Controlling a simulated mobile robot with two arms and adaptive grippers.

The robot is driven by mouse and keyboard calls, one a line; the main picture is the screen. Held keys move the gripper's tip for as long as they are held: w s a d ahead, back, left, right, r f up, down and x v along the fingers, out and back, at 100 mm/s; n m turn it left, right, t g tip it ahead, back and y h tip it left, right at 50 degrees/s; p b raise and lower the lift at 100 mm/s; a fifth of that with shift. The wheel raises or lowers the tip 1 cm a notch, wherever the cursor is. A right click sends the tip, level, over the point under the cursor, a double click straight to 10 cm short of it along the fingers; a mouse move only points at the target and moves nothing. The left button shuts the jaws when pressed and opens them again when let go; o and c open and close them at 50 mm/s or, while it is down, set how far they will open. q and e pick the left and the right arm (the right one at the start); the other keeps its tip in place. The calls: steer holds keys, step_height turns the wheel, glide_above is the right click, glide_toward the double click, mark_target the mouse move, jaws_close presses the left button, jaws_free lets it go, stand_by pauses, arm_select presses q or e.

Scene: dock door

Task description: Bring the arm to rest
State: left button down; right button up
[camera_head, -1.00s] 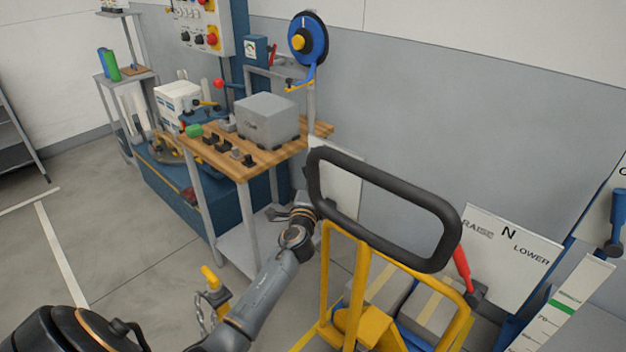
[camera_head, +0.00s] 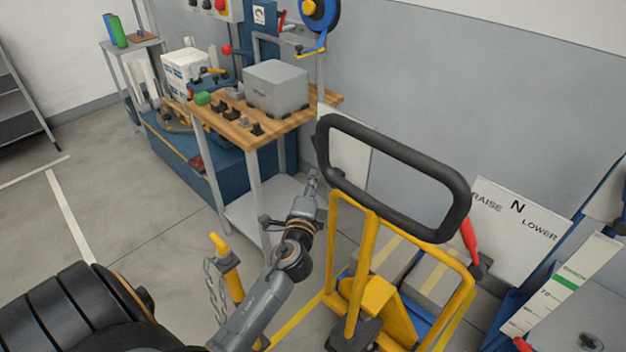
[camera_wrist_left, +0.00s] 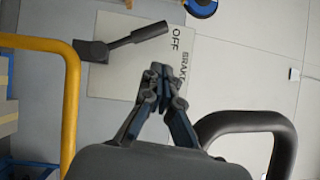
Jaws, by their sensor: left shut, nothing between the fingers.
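My left gripper (camera_head: 312,182) is at the end of my left arm, which reaches up from the bottom of the head view. It is between the wooden-topped bench and the pallet truck's black handle loop (camera_head: 395,180). In the left wrist view the fingers (camera_wrist_left: 160,72) are together and empty, in front of a pale sign plate (camera_wrist_left: 140,60) reading "OFF" and "BRAK". A dark lever (camera_wrist_left: 130,42) shows beside them, apart from the fingertips in the picture. My right gripper is not in view.
The yellow truck frame (camera_head: 368,250) with boxes (camera_head: 440,280) stands close on the right. A red lever (camera_head: 469,240) and a RAISE/LOWER board (camera_head: 515,222) are behind it. The bench (camera_head: 245,135) holds a grey box (camera_head: 276,88). A yellow post (camera_head: 233,282) with chain is left of my arm.

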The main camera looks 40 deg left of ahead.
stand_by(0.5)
arm_select(q)
steer(key=s+d+f+n+g+h, duration=0.1)
steer(key=d+f+g+h, duration=0.1)
steer(key=f, duration=0.8)
steer(key=s+d+f+n+g+h, duration=0.1)
steer(key=d+f+g+h, duration=0.1)
steer(key=f, duration=0.8)
steer(key=s+d+f+n+g+h, duration=0.1)
steer(key=s+d+f+g, duration=0.1)
steer(key=s+f, duration=0.5)
steer(key=s+d+f+n+g+h, duration=0.1)
steer(key=s+d+f+g, duration=0.15)
steer(key=f, duration=0.85)
steer(key=s+d+f+n+g, duration=0.1)
steer(key=s+f, duration=0.5)
steer(key=s, duration=0.6)
steer(key=s+d+f+n+g+h, duration=0.1)
steer(key=s+f+n+g, duration=0.3)
steer(key=s, duration=0.7)
steer(key=s+d+f+n+g+h, duration=0.1)
steer(key=s+d+f+n+g, duration=0.1)
steer(key=s+f, duration=0.6)
steer(key=s, duration=0.4)
steer(key=shift+s+d+f+n, duration=0.3)
steer(key=shift+s+d, duration=0.05)
steer(key=shift+d, duration=0.05)
